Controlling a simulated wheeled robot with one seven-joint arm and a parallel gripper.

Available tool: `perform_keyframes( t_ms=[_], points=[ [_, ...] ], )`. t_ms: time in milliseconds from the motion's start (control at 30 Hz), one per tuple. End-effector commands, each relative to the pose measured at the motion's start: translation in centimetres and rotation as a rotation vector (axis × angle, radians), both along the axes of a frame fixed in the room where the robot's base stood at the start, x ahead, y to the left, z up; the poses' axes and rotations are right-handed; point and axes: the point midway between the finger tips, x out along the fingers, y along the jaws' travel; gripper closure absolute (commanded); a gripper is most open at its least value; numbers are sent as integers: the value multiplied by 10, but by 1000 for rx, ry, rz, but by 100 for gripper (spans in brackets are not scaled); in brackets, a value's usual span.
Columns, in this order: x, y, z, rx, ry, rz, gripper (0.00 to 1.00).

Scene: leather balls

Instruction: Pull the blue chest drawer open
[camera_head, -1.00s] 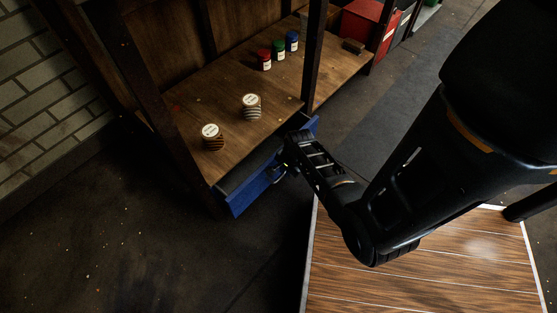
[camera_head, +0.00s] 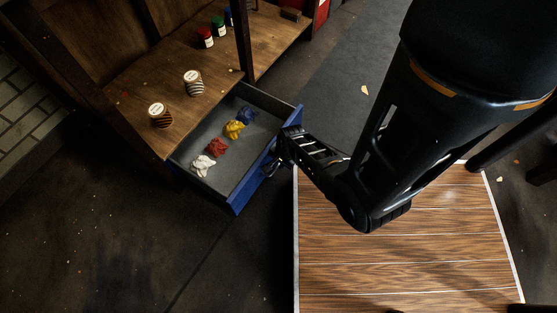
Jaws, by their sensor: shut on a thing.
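The blue chest drawer (camera_head: 240,196) stands pulled well out from under the wooden shelf. The handle is mostly hidden by the dark fingers.
The wooden shelf (camera_head: 140,84) above carries two striped jars (camera_head: 194,83) and small red, green and blue bottles (camera_head: 205,37). A wood-plank top (camera_head: 400,255) lies close right of the drawer front. Dark floor (camera_head: 110,220) is open at lower left.

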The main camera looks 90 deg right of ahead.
Motion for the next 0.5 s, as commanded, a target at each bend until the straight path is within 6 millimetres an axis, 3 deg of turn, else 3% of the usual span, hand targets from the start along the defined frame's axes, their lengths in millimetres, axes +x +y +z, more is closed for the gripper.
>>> perform_keyframes(
  t_ms=[433,467,500],
  points=[
    [0,0,0,1,-1,0,100],
    [0,0,0,1,-1,0,84],
    [0,0,0,1,-1,0,81]
  ],
)
